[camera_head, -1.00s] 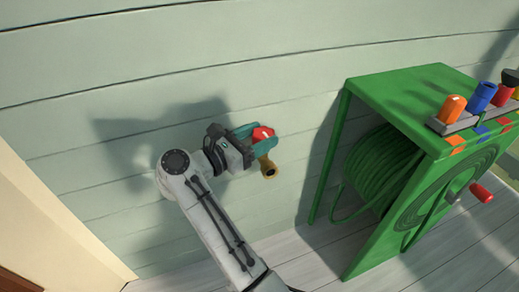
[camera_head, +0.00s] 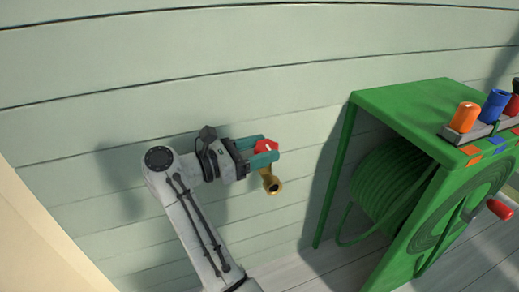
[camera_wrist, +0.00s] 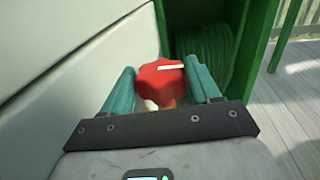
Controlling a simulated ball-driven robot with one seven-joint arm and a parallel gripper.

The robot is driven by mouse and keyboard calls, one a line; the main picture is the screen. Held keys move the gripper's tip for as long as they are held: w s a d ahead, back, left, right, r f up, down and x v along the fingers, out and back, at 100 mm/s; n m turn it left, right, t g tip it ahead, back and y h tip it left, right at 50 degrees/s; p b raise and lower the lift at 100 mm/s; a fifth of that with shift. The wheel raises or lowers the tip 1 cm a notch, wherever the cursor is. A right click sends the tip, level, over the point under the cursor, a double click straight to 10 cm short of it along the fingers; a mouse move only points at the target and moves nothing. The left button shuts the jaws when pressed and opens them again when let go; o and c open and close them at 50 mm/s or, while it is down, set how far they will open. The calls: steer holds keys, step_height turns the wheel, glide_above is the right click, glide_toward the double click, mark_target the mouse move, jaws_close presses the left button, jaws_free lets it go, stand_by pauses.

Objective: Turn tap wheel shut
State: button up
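The tap wheel (camera_head: 265,147) is red, lobed, with a white mark, and sits near the wall above a brass tap spout (camera_head: 274,186). My gripper (camera_head: 264,149) reaches it from the left, with one teal finger above and one below. In the wrist view the wheel (camera_wrist: 159,78) lies between the two fingertips (camera_wrist: 160,82), its white mark towards the right finger. I see no clear gap on either side, but cannot tell whether the fingers press on it. The tap body is mostly hidden behind the wheel and fingers.
A green hose reel stand (camera_head: 392,110) with a coiled green hose (camera_head: 385,190) stands to the right. An orange nozzle (camera_head: 465,116), a blue nozzle (camera_head: 495,104) and a red crank handle (camera_head: 499,209) are on it. Pale plank wall lies behind my arm.

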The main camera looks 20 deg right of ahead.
steer(key=o, duration=0.4)
steer(key=shift+d+r+t+p, duration=0.1)
steer(key=shift+r+t+p, duration=0.15)
steer(key=shift+p, duration=0.5)
